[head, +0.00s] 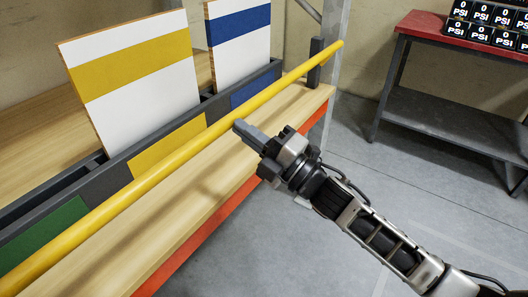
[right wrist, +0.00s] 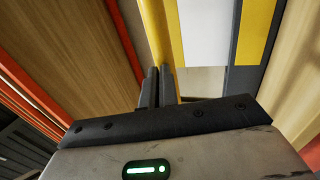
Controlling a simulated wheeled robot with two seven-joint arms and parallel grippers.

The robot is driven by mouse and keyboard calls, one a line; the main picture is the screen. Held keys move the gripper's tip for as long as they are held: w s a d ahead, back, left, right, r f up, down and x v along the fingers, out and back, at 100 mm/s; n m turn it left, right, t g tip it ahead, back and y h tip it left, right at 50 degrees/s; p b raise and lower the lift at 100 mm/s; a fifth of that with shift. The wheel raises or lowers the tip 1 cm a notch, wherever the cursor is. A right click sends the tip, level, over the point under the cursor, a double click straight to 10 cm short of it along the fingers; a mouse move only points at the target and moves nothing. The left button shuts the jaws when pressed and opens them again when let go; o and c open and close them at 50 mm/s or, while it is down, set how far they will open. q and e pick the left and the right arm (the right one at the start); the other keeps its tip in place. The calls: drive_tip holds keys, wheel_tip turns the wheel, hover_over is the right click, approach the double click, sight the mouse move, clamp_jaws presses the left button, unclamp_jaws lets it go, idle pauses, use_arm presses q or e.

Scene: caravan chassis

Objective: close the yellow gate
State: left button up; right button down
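The yellow gate (head: 130,190) is a long round bar running from the lower left of the head view to the upper right. It passes in front of the slotted rack, and its far end (head: 338,44) shows beside a dark upright bracket (head: 314,62). My right gripper (head: 240,127) is at the bar's near side, over the wooden shelf, fingers together. In the right wrist view the gate (right wrist: 160,32) runs up from the fingertips (right wrist: 159,74); they look shut with nothing between them. Whether they touch the bar I cannot tell. My left gripper is not in view.
A dark rack (head: 105,175) holds a yellow-striped board (head: 135,100) and a blue-striped board (head: 240,50) above coloured labels. The wooden shelf (head: 200,180) has an orange front edge. A red-topped bench (head: 430,28) with gauges stands at the right. Floor between is clear.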

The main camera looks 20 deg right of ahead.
drive_tip(key=r+x, duration=0.1)
drive_tip(key=x, duration=1)
drive_tip(key=shift+r+p, duration=0.15)
drive_tip(key=shift+p, duration=0.3)
drive_tip(key=shift+w+a, duration=0.2)
drive_tip(key=shift+w, duration=0.05)
idle(0.4)
